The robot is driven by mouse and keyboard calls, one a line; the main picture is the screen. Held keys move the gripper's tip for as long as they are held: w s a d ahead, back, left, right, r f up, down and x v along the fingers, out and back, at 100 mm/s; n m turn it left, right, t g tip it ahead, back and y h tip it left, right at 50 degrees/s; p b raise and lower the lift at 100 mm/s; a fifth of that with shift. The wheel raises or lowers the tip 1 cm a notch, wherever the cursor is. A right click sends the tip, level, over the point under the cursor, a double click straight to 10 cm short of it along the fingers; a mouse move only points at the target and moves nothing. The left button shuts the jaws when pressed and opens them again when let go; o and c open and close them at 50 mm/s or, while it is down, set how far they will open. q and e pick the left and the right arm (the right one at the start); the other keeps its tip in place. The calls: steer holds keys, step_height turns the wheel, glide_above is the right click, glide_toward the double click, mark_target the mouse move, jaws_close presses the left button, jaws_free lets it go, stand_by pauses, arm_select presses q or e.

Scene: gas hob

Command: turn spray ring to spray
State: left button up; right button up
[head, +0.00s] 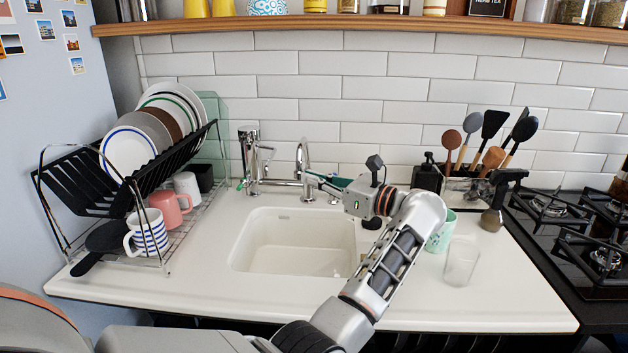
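The chrome tap (250,160) stands behind the white sink (238,240). A curved chrome part (303,156) rises at its right, above the back rim of the sink. The spray ring is too small to make out.
A dish rack (128,190) with plates and mugs stands on the left. To the right are a green cup (440,236), a clear glass (461,264), a black soap bottle (427,174) and utensils (491,127). The gas hob (583,243) is at far right. The front counter is clear.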

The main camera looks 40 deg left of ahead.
arm_select(q)
steer(key=o, duration=0.3)
steer(key=shift+r, duration=0.1)
steer(key=shift+o, duration=0.2)
arm_select(e)
steer(key=shift+s+f, duration=0.15)
arm_select(q)
step_height(320, 180, up, 10)
stand_by(0.5)
